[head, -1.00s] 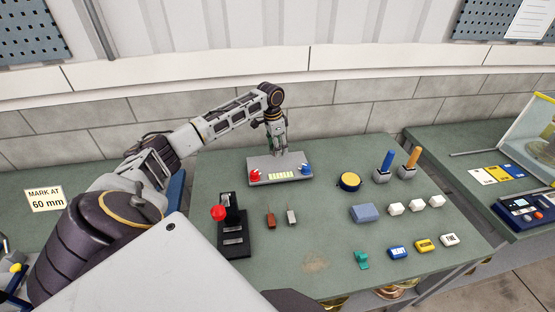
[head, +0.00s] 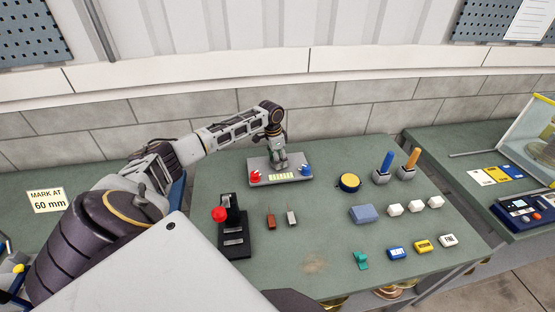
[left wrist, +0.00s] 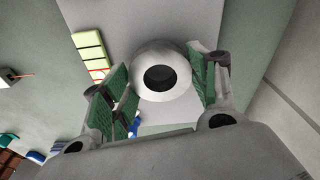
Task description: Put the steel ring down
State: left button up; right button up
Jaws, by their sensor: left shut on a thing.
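My left gripper (head: 277,161) is over the back part of a grey device (head: 263,163) that has a red knob (head: 255,177), a blue knob (head: 304,170) and a yellow-green segmented strip between them. In the left wrist view the gripper (left wrist: 163,88) is shut on the steel ring (left wrist: 183,70), a pale round ring with a dark hole, held between the green finger pads. The device's pale top lies behind the ring there. I cannot tell whether the ring touches it. In the head view the fingers hide the ring. My right gripper is not in view.
A black stand with a red ball (head: 218,214) is in front of the device, to the left. A yellow round tape (head: 349,182), a blue block (head: 363,214), white cubes, handled tools and small labelled blocks lie to the right.

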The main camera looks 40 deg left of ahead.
pick_arm(q)
jog(key=shift+f, duration=0.35)
jog(key=shift+f, duration=0.1)
jog(key=o, duration=1)
jog(key=shift+o, duration=0.4)
notch_tip(320, 180, up, 12)
jog(key=s+b, duration=0.1)
jog(key=shift+s+a+b, duration=0.15)
jog(key=shift+a+b, duration=0.2)
jog(key=shift+b, duration=0.05)
